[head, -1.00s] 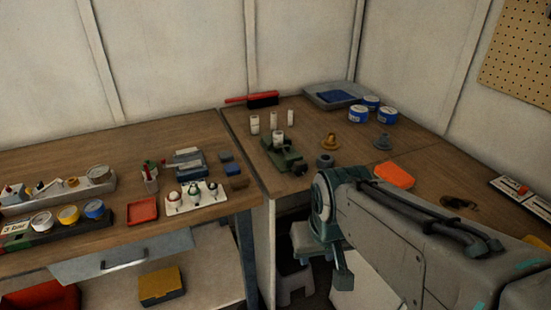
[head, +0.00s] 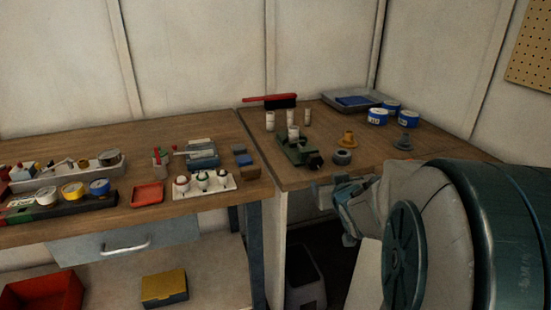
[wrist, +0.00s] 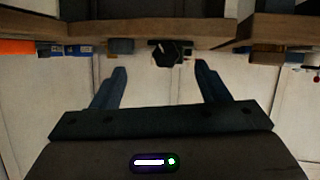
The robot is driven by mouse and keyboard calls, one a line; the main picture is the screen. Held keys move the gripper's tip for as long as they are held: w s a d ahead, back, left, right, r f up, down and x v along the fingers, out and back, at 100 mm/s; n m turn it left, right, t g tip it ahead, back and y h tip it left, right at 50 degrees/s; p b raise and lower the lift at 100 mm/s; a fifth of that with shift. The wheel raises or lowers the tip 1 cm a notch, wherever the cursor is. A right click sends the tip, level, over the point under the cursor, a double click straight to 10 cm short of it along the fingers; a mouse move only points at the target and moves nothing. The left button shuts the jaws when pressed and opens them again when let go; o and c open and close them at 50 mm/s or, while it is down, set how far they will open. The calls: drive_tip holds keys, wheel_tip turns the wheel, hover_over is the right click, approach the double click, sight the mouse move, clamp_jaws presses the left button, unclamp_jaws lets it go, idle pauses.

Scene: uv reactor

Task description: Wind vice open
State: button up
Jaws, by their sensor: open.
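The green vice (head: 295,150) sits near the front edge of the right-hand bench. A white cylinder (head: 293,132) stands at it, seemingly between its jaws. The vice's dark front end (head: 315,162) faces the bench edge. In the wrist view, which looks upside down, a dark rounded part (wrist: 168,53), probably that front end, lies beyond and between the fingertips. My gripper (wrist: 160,70) is open and empty, apart from the vice. In the head view my gripper (head: 335,190) is in front of the bench edge, below and right of the vice; my arm partly hides it.
A dark grey ring (head: 342,157) lies just right of the vice. White cylinders (head: 270,120), an orange-brown part (head: 403,141), blue tins (head: 377,117) and a grey tray (head: 352,100) stand behind. The left bench (head: 120,215) holds an egg-cup-like white rack (head: 203,185). A bin stands below.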

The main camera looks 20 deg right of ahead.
sight(316, 165)
drive_tip(key=w+f+t+y+b, duration=0.1)
drive_tip(key=w, duration=0.4)
drive_tip(key=w+d+f+n+t+y+b, duration=0.1)
drive_tip(key=w+t+b, duration=0.1)
drive_tip(key=w, duration=0.3)
drive_tip(key=w+d+n+t+y+b, duration=0.1)
drive_tip(key=w, duration=0.3)
drive_tip(key=shift+w+f+t+y+b, duration=0.3)
drive_tip(key=shift+w+f+t+b, duration=0.1)
drive_tip(key=shift+c, duration=0.3)
drive_tip(key=c, duration=0.9)
